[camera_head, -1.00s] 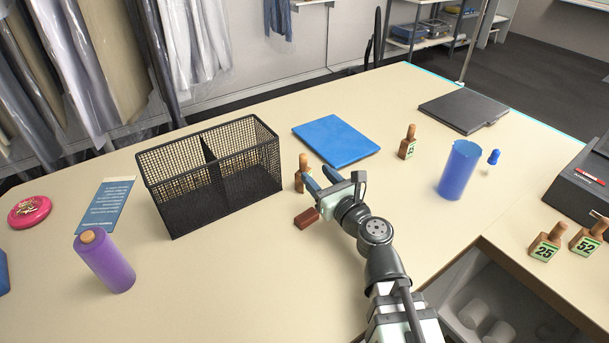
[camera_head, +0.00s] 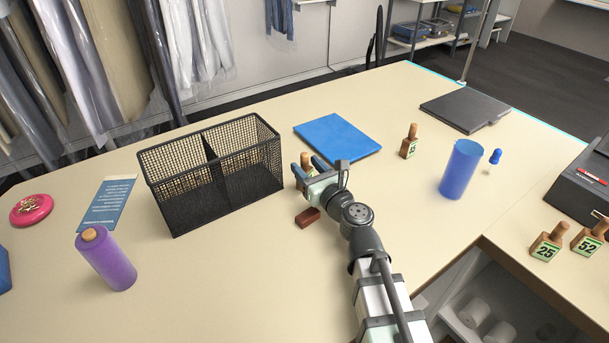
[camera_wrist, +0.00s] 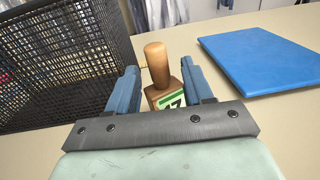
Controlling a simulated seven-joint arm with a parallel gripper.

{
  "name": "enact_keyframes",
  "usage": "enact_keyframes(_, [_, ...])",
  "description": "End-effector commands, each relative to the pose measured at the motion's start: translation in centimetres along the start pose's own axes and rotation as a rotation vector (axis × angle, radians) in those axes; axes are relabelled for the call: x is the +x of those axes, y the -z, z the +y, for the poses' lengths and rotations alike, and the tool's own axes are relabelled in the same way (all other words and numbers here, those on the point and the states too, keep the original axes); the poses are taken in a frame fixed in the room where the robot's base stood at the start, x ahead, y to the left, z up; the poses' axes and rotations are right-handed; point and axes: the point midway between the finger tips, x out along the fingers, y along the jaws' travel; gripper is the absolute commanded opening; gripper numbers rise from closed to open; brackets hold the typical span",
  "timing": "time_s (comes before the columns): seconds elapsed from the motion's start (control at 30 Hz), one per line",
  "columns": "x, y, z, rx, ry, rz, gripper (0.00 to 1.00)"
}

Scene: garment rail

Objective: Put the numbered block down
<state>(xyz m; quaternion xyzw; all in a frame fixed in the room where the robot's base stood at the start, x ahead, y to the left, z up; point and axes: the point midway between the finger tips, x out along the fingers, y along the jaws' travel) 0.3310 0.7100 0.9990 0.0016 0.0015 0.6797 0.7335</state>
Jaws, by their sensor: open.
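A numbered block (camera_wrist: 166,96) with a wooden peg handle and a green-edged label stands upright on the table; its number is partly hidden in the wrist view. In the head view its peg (camera_head: 305,160) shows just behind my gripper (camera_head: 312,168). In the wrist view my gripper (camera_wrist: 160,85) is open, with one blue finger on each side of the block. A gap shows between the fingers and the peg.
A black mesh basket (camera_head: 246,203) with two compartments stands close on the left. A blue folder (camera_head: 337,139) lies behind to the right. A red-brown block (camera_head: 307,217) lies near my gripper. Other numbered blocks (camera_head: 409,142) and a blue cylinder (camera_head: 460,170) stand to the right.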

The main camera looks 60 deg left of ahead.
Motion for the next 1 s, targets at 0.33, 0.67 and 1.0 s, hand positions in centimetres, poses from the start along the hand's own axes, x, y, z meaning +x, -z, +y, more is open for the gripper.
enact_keyframes(0.33, [1.91, -0.01, 0.02, 0.000, 0.000, 0.000, 0.51])
enact_keyframes(0.67, [1.89, 0.00, 0.01, 0.000, 0.000, 0.000, 0.25])
enact_keyframes(1.0, [1.88, 0.00, 0.01, 0.000, 0.000, 0.000, 0.00])
